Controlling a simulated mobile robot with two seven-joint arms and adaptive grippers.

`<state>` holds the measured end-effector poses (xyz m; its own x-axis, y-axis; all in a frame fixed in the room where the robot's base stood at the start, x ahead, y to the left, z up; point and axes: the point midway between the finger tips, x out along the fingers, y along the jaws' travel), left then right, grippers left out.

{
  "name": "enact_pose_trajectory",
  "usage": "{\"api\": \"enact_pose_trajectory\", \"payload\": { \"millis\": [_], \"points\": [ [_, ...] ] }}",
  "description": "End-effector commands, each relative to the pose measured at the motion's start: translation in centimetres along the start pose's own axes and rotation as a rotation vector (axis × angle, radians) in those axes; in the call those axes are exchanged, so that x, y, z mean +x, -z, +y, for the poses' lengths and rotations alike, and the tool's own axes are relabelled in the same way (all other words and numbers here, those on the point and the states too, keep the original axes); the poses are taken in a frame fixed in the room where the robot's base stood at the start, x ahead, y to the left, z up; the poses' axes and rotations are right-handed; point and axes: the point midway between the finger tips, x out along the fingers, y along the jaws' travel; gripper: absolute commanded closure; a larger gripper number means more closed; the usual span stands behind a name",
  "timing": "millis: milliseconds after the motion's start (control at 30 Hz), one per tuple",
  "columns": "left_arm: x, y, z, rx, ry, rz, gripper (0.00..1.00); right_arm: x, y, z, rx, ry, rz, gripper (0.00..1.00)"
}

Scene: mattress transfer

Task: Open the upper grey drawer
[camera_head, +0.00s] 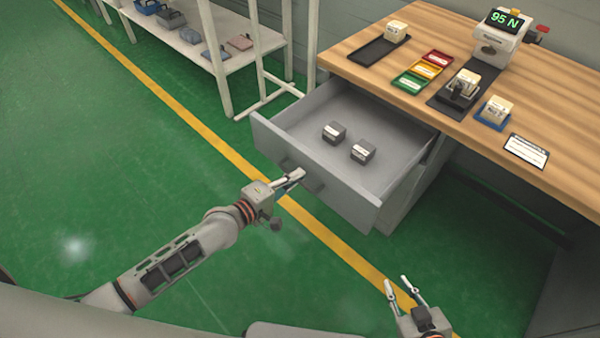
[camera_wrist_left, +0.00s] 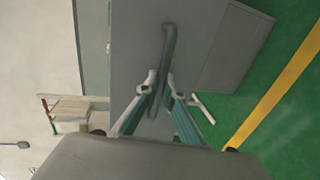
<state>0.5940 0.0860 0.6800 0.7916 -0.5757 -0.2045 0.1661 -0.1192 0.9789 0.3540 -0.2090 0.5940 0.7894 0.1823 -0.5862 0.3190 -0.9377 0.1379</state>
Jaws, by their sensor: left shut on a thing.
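The upper grey drawer (camera_head: 338,205) is pulled out from under the wooden workbench, and its inside is in view. Two small dark grey blocks with pale labels, one (camera_head: 334,132) and another (camera_head: 362,151), lie on its floor. My left gripper (camera_head: 298,175) is at the drawer front, shut on the dark bar handle (camera_head: 314,186). The left wrist view shows the handle (camera_wrist_left: 168,50) running between the two fingertips (camera_wrist_left: 160,80). My right gripper (camera_head: 404,285) is open and empty, low in front of the drawer and apart from it.
The workbench (camera_head: 570,110) carries a scale reading 95 N (camera_head: 500,30), red, yellow and green trays (camera_head: 424,70), a black tray (camera_head: 372,52), a blue tray (camera_head: 493,112) and a label card (camera_head: 526,150). A white shelf (camera_head: 240,65) stands at back left. Green floor is clear at left.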

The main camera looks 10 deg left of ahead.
Motion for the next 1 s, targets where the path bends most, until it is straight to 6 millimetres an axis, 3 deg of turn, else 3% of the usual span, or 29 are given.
{"api": "enact_pose_trajectory", "payload": {
  "millis": [333,367,733,867,1000],
  "points": [
    [-0.1,0.1,0.1,0.0,-0.001,0.001,1.0,-0.1,0.1,-0.1,0.001,0.001,0.001,0.78],
    [-0.1,0.1,0.1,0.0,-0.001,0.001,0.86,-0.1,0.1,-0.1,0.0,0.001,0.002,0.78],
    [-0.2,0.0,0.0,-0.001,0.0,0.001,0.86,0.2,0.9,0.4,-0.007,-0.005,0.016,0.78],
    [-1.5,0.0,-0.1,-0.002,0.001,0.001,0.86,0.1,0.7,0.3,-0.005,-0.004,0.013,0.78],
    [-4.1,0.0,-0.2,-0.001,0.002,0.0,0.86,0.1,0.7,0.3,-0.003,-0.004,0.012,0.78]
  ]
}}
